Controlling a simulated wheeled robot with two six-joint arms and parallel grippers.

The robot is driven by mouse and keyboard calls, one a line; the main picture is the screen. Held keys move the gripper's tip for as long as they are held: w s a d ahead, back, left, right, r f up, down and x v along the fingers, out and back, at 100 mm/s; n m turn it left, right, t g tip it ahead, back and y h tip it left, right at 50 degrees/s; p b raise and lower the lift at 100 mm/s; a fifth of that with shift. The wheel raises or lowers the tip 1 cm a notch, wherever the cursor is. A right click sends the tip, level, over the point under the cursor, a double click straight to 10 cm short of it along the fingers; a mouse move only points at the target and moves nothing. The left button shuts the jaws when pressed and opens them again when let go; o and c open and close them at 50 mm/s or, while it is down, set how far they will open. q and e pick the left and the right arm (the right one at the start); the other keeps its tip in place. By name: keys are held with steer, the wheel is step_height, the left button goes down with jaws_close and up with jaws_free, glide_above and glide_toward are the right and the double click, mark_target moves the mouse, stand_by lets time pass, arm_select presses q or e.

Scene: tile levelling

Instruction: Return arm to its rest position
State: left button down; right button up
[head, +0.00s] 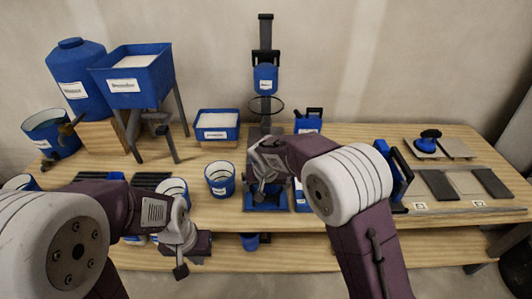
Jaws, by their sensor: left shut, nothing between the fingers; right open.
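My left arm comes in from the lower left, and its gripper (181,268) is shut and empty, pointing down in front of the table's front edge. My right arm reaches in from the lower right. My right gripper (261,186) is open at the middle of the table, in front of the dark upright stand (265,40) and above a blue piece (268,205) at its foot. The wrist hides much of the space around the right fingers, so I cannot tell whether they touch anything.
The wooden table (345,160) holds a blue bucket (220,178) left of my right gripper and a blue tray (218,124) behind. A blue hopper (135,75) on legs and a blue tank (77,75) stand back left. Tiles (466,182) and a blue suction cup (429,140) lie right.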

steer(key=s+d+r+m, duration=0.2)
steer(key=d+r+m, duration=0.15)
steer(key=d, duration=0.95)
steer(key=s+d+f+n+g, duration=0.1)
steer(key=s+d+f+g, duration=0.15)
steer(key=s, duration=0.85)
steer(key=s+d+f+n+g, duration=0.1)
steer(key=s+d+f, duration=0.15)
steer(key=s, duration=0.75)
step_height(320, 180, up, 15)
steer(key=n+p, duration=0.1)
steer(key=p, duration=1.4)
steer(key=shift+w+a+p, duration=0.2)
steer(key=shift+p, duration=0.2)
